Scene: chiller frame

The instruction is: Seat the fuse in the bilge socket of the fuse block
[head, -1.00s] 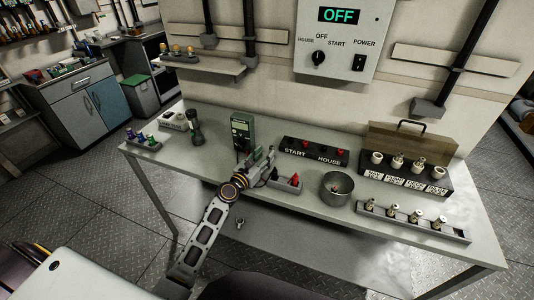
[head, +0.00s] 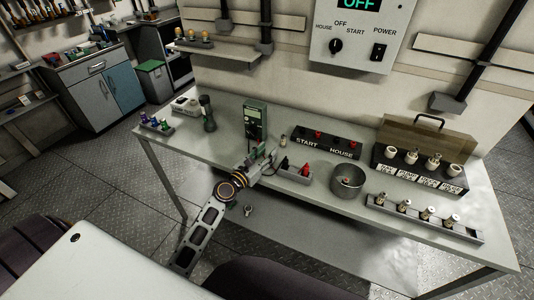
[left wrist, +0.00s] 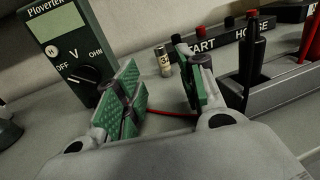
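A small cylindrical fuse (head: 283,141) stands upright on the bench between the green meter and the START/HOUSE block. In the left wrist view the fuse (left wrist: 163,60) has a pale, marked body and shows beyond the finger gap. My left gripper (head: 268,156) is open and empty, on the near side of the fuse and apart from it. Its green-padded fingers (left wrist: 160,95) are spread wide in the left wrist view. The dark fuse block (head: 418,176) has a row of round sockets with white labels, too small to read. My right gripper is not in view.
The green meter (head: 255,120) stands left of the fuse. A grey holder (head: 294,176) with red and black probes is close right of my gripper. A metal pot (head: 347,180) and a rack (head: 425,219) of several fuses stand farther right. The START/HOUSE block (head: 327,144) is behind.

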